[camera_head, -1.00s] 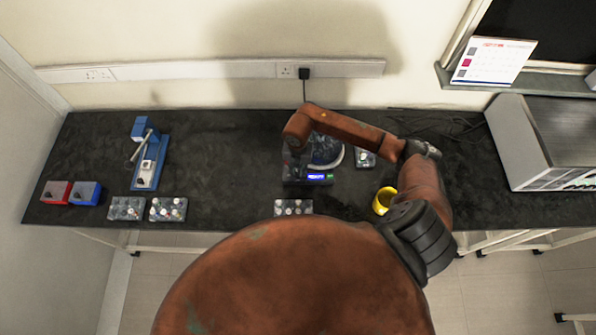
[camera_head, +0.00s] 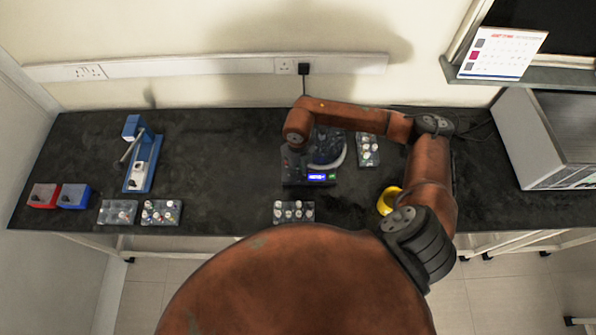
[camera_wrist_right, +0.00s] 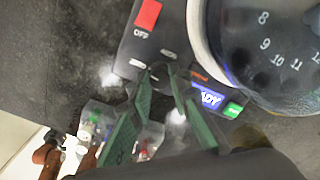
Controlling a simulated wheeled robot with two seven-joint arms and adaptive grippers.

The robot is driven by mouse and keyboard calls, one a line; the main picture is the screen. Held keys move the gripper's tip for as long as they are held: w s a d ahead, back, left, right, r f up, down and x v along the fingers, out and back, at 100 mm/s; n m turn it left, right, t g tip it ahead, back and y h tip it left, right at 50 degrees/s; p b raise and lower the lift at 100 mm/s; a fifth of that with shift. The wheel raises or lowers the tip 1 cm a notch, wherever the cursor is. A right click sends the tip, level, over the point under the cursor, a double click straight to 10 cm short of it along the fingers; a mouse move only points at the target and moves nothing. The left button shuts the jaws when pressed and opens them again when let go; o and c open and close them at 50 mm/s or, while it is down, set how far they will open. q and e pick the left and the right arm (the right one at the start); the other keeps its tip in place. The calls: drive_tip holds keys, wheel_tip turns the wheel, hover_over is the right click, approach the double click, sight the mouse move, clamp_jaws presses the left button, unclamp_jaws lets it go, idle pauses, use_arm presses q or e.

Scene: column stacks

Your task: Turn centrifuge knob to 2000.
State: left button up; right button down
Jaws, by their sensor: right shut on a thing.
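The dark centrifuge (camera_head: 292,178) stands on the bench in the middle of the head view, with a lit blue display (camera_head: 317,177) on its front. The right wrist view shows its panel (camera_wrist_right: 137,50) with a red OFF switch (camera_wrist_right: 148,16), the display (camera_wrist_right: 208,97), a green button (camera_wrist_right: 233,109) and a numbered round part (camera_wrist_right: 275,45). My right gripper (camera_wrist_right: 159,76) has its green fingers closed in on the panel, shut on the small dark knob, which is mostly hidden between the fingertips. The knob's setting is unreadable. My left gripper is out of view.
Tube racks stand before the centrifuge (camera_head: 294,212), behind it to the right (camera_head: 368,150), and at left (camera_head: 161,212). A yellow ring-shaped object (camera_head: 389,201) lies beside my right arm.

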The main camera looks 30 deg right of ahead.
drive_tip(key=shift+s+f+n, duration=0.1)
drive_tip(key=shift+s+n, duration=0.05)
drive_tip(key=shift+n, duration=0.35)
drive_tip(key=shift+b, duration=0.3)
drive_tip(key=c, duration=1.8)
unclamp_jaws()
wheel_tip(320, 180, up, 12)
